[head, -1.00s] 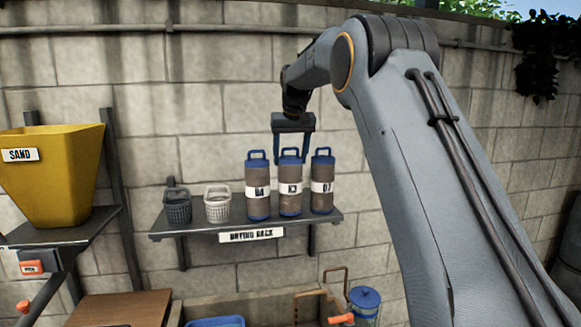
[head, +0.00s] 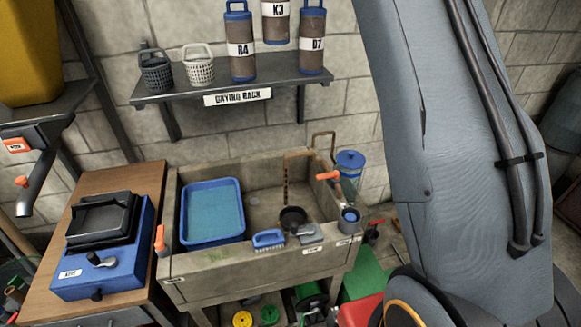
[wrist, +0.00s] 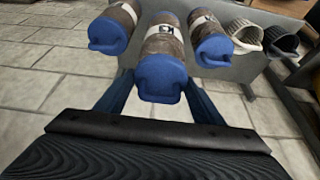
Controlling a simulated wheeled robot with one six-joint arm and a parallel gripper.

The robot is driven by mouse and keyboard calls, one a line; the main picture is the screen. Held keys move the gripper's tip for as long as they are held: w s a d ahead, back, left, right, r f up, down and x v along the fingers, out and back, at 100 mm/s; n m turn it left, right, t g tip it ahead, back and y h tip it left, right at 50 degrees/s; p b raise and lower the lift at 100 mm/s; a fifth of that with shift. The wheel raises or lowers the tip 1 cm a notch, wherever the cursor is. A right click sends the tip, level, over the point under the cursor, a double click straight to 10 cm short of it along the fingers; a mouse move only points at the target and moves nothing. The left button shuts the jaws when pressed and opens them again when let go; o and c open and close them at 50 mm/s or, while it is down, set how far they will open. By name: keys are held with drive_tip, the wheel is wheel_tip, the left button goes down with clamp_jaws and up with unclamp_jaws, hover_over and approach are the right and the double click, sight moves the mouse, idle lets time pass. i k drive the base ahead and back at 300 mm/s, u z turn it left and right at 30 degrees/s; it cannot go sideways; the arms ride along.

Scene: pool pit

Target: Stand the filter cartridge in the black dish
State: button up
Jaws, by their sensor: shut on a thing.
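The filter cartridge K3 (head: 275,22), brown with blue ends and a white label, hangs above the drying rack shelf, its bottom higher than its neighbours'. In the wrist view my gripper (wrist: 160,86) is shut on the blue end of this K3 cartridge (wrist: 170,48). The gripper is out of frame in the head view. Cartridges R4 (head: 240,48) and D7 (head: 312,48) stand on the shelf on either side. A small round black dish (head: 292,217) shows at the front right of the stone sink; its inside is too small to make out.
The sink (head: 262,262) holds a blue tray (head: 212,212). A blue brush (head: 268,239), a grey block (head: 309,233) and a blue cup (head: 349,220) line its front edge. Two baskets (head: 198,68) share the shelf (head: 165,97).

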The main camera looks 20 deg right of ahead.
sight(293, 220)
drive_tip(key=k, duration=1)
